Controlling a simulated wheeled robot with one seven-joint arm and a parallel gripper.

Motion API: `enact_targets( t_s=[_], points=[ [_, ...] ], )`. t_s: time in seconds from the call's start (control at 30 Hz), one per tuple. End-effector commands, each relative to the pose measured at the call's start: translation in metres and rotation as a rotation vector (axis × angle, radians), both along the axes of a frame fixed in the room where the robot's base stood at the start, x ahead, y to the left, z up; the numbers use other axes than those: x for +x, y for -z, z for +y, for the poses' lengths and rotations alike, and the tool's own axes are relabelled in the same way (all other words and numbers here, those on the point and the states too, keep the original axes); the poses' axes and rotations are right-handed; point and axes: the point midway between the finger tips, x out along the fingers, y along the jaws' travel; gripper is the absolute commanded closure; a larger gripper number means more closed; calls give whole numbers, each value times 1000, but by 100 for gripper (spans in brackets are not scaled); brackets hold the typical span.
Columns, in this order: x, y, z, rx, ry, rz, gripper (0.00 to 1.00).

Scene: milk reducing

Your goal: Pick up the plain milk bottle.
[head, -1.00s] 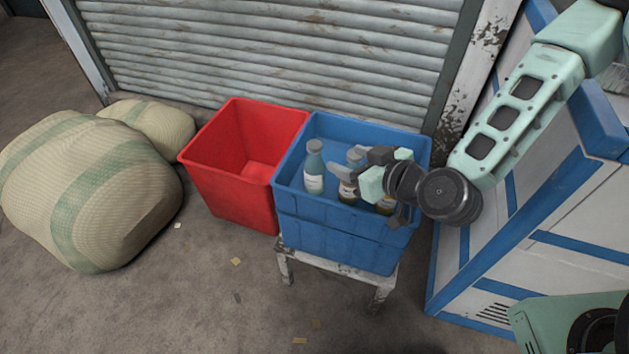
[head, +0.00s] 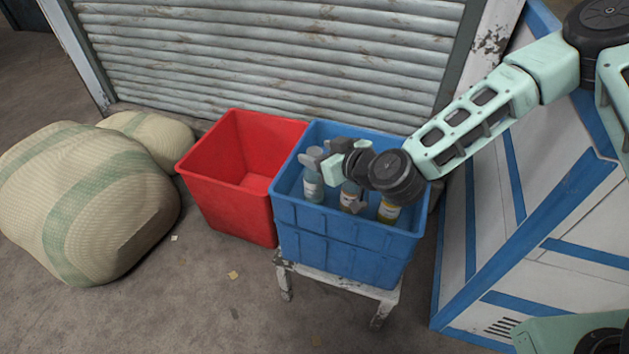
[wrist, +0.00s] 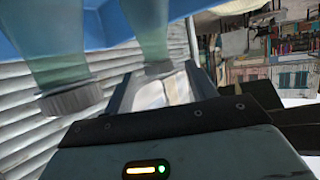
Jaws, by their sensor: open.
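Several bottles stand in the blue crate (head: 345,255). The left bottle (head: 313,188) has a pale label and looks the plainest, but I cannot read the labels. A middle bottle (head: 349,196) with brownish contents and a right bottle with a yellow label (head: 389,212) are partly hidden by my arm. My gripper (head: 331,182) is open, low over the crate by the left and middle bottles. In the wrist view, one capped bottle (wrist: 153,32) lies in line with the gap of my gripper (wrist: 165,82); another bottle (wrist: 60,65) is off to the left. I cannot tell whether the fingers touch glass.
An empty red crate (head: 222,205) stands left of the blue one. The blue crate sits on a small worn white stool (head: 345,285). Bulging sacks (head: 85,205) lie at the left, a ribbed shutter (head: 270,60) is behind, and a blue-white panel structure (head: 500,220) stands right.

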Motion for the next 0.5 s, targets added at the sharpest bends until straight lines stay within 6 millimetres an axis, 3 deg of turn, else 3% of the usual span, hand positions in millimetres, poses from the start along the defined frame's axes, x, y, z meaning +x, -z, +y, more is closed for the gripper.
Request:
enact_targets(
  t_s=[0.23, 0.27, 0.43, 0.5],
  points=[
    [1, 1, 1, -1, 0, -1, 43],
    [2, 1, 1, -1, 0, -1, 49],
    [1, 1, 1, -1, 0, -1, 96],
    [1, 1, 1, -1, 0, -1, 100]
  ],
)
